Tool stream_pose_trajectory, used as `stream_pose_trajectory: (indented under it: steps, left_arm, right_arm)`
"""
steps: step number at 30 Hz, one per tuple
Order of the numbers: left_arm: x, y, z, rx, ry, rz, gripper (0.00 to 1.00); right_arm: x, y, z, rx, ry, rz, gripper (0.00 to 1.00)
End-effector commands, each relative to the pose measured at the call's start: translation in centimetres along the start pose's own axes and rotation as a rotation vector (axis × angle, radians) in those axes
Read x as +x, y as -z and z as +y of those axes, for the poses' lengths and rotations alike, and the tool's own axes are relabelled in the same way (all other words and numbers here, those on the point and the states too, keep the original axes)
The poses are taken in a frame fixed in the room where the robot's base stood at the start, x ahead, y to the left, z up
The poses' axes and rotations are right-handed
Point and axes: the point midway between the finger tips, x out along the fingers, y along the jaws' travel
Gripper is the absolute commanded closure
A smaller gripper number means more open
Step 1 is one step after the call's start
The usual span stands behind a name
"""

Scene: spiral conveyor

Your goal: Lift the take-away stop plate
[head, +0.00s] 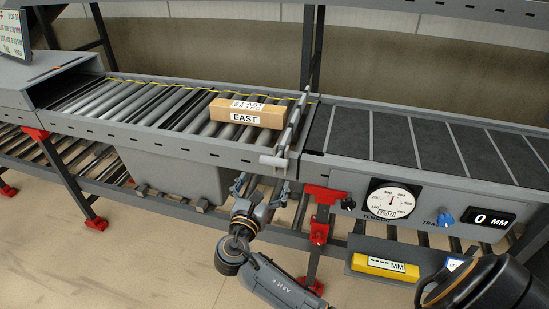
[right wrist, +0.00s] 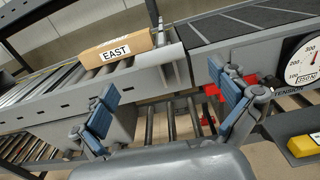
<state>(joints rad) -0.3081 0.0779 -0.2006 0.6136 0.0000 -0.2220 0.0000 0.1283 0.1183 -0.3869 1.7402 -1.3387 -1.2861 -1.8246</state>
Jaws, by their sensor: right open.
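The take-away stop plate (head: 289,131) is a grey upright plate across the right end of the roller conveyor, with a light bar at its near end. In the right wrist view the stop plate (right wrist: 154,18) shows only in part, beyond the conveyor's side rail. A brown box labelled EAST (head: 246,111) lies on the rollers just left of the plate; it also shows in the right wrist view (right wrist: 116,49). My right gripper (head: 262,188) is open and empty, below and in front of the plate's near end, apart from it. My left gripper is not in view.
A dark belt conveyor (head: 400,139) continues right of the plate. Its front panel carries a tension dial (head: 390,200), a blue knob (head: 445,217) and a 0 MM display (head: 485,218). A yellow MM block (head: 386,266) sits on a shelf below. Red-clamped legs (head: 319,232) stand right of my gripper.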

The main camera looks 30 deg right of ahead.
Motion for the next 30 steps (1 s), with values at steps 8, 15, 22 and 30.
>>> stream_pose_trajectory:
  steps: [8,15,22,30]
  left_arm:
    - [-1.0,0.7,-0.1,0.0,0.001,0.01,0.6]
    - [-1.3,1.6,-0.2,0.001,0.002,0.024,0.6]
    - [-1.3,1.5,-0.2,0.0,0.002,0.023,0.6]
    - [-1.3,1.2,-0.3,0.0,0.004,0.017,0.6]
  right_arm:
    - [6.1,-0.2,0.0,-0.001,0.001,-0.001,0.02]
    - [9.1,0.0,0.0,0.001,-0.001,0.0,0.02]
    - [9.8,0.1,0.0,0.002,-0.001,0.002,0.02]
    - [9.7,0.1,0.0,0.002,-0.001,0.002,0.24]
